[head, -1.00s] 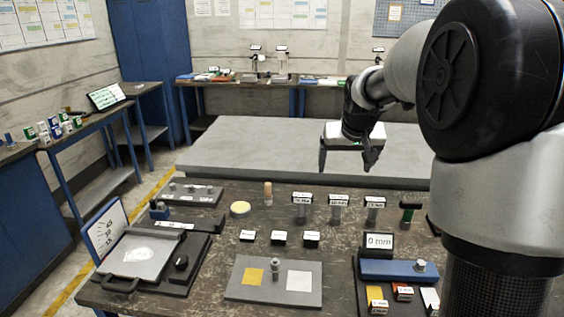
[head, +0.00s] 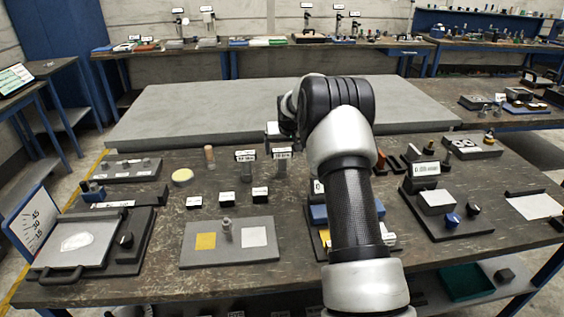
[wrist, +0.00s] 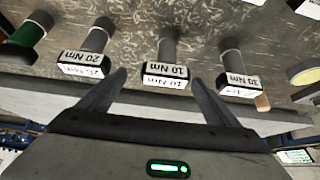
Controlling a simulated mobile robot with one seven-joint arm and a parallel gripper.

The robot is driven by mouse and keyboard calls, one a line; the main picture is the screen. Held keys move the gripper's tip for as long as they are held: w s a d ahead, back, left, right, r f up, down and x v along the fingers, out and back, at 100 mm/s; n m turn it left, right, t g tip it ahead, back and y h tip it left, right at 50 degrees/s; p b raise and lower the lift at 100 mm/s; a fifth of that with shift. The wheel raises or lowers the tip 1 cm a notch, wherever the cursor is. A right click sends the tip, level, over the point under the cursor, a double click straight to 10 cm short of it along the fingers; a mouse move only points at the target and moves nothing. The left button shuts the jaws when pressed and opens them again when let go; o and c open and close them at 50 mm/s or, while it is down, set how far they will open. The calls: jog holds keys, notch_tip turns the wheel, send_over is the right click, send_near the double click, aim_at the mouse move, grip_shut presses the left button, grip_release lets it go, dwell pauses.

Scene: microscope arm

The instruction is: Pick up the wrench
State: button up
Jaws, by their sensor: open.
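Three grey handles with white labels stand in a row near the table's back edge. In the wrist view the labels read 20 Nm (wrist: 84,65), 10 Nm (wrist: 166,75) and 30 Nm (wrist: 240,82). In the head view the 30 Nm handle (head: 246,163) and the 10 Nm handle (head: 282,163) show, and the third is hidden behind my arm. I cannot tell which, if any, is the wrench. My gripper (wrist: 158,78) is open and empty, its fingertips apart on either side of the 10 Nm label. In the head view the fingertips are hard to see.
A wooden peg (head: 209,157) and a yellow disc (head: 182,176) stand left of the handles. Several small black-and-white blocks (head: 227,197) sit in front.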

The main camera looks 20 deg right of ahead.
aim_at(282, 164)
jog(key=x, duration=0.4)
jog(key=a+x, duration=0.1)
jog(key=x, duration=0.1)
jog(key=shift+w+f, duration=0.1)
jog(key=shift+f, duration=0.15)
jog(key=c, duration=1.4)
jog(key=shift+d+r, duration=0.1)
jog(key=shift+r, duration=0.1)
jog(key=shift+c, duration=1)
